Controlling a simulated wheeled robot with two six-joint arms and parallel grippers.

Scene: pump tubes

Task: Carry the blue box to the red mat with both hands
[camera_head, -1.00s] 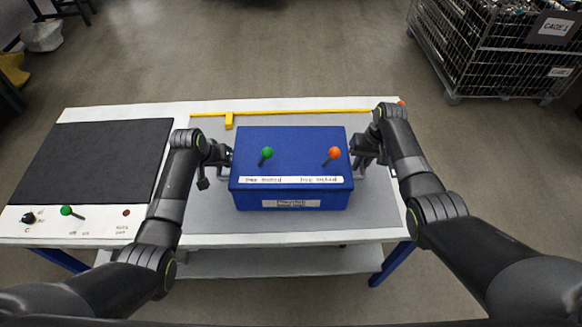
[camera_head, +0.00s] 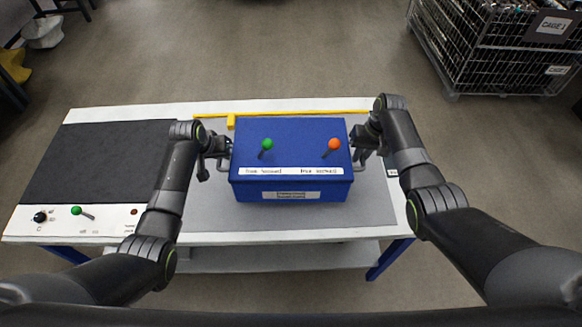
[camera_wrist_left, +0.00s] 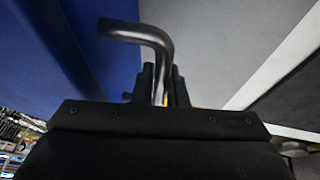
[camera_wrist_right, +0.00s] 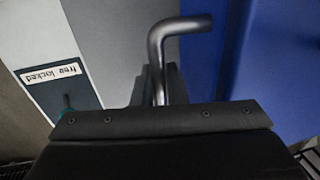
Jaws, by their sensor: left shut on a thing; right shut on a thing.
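The blue box (camera_head: 290,160) has a green knob lever (camera_head: 267,145) and an orange one (camera_head: 333,146) on its lid. It looks level and appears held above the grey mat (camera_head: 290,218). My left gripper (camera_head: 224,150) is shut on the metal handle (camera_wrist_left: 145,32) at the box's left side. My right gripper (camera_head: 360,152) is shut on the metal handle (camera_wrist_right: 182,26) at its right side. No red mat shows; a black mat (camera_head: 95,160) covers the left of the table.
The white table (camera_head: 250,238) carries both mats. A yellow strip (camera_head: 290,113) runs along its back edge. The black mat is clear. A wire cage (camera_head: 490,50) stands behind right.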

